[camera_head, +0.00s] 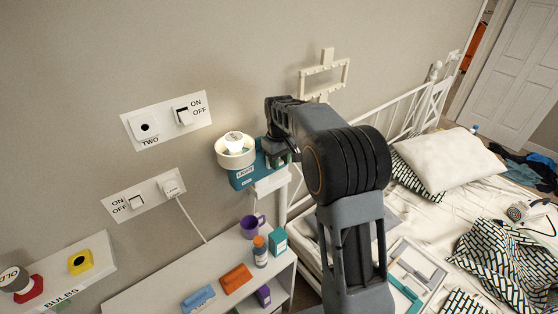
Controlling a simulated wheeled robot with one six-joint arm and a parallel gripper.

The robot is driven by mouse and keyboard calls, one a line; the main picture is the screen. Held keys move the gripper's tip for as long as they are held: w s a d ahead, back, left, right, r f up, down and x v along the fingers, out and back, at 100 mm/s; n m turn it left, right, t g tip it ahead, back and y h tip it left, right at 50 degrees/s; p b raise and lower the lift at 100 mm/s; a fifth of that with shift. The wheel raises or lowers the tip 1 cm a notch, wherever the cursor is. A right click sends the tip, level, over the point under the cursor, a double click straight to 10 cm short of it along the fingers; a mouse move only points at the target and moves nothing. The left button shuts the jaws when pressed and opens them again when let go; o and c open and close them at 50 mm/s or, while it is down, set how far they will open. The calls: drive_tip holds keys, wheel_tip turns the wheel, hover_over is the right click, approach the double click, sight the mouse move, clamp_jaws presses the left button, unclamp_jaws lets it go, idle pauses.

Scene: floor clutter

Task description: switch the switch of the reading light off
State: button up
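A lit round lamp (235,150) with a cream shade is on the wall, at a teal box (243,177) with small lettering I cannot read surely. I take this to be the reading light. My gripper (281,158) is at the right part of the teal box and hides some of it; its fingers are too small and dark to tell open from shut. An upper wall plate has a rocker switch (183,116) marked ON and OFF beside a round hole marked TWO. A lower plate has another ON/OFF switch (136,202) and a plug (170,187) with a white cable.
A white shelf (220,260) below holds a purple mug (250,226), a bottle (260,251), a teal box (278,241) and orange and blue items. A bed (460,210) with a white rail is at right. A cream frame (324,77) hangs on the wall behind my arm.

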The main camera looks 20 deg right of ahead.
drive_tip(key=c, duration=0.5)
drive_tip(key=b, duration=0.2)
drive_tip(key=f+t+b, duration=0.1)
drive_tip(key=b, duration=0.2)
drive_tip(key=shift+s+d+f+t+y, duration=0.1)
drive_tip(key=shift+s+f+t+y, duration=0.1)
drive_tip(key=shift+f+t+y, duration=0.1)
drive_tip(key=t+b, duration=0.1)
drive_tip(key=b, duration=0.3)
drive_tip(key=f+t+y+b, duration=0.1)
drive_tip(key=t+b, duration=0.1)
drive_tip(key=b, duration=0.3)
drive_tip(key=t+y+b, duration=0.1)
drive_tip(key=t+b, duration=0.1)
drive_tip(key=b, duration=0.3)
drive_tip(key=shift+s+d+f, duration=0.1)
drive_tip(key=shift+s+f, duration=0.1)
drive_tip(key=shift+f, duration=0.05)
drive_tip(key=shift+r+b, duration=0.1)
drive_tip(key=shift+b, duration=0.3)
drive_tip(key=shift+r+t, duration=0.1)
drive_tip(key=shift+t, duration=0.2)
drive_tip(key=o, duration=0.9)
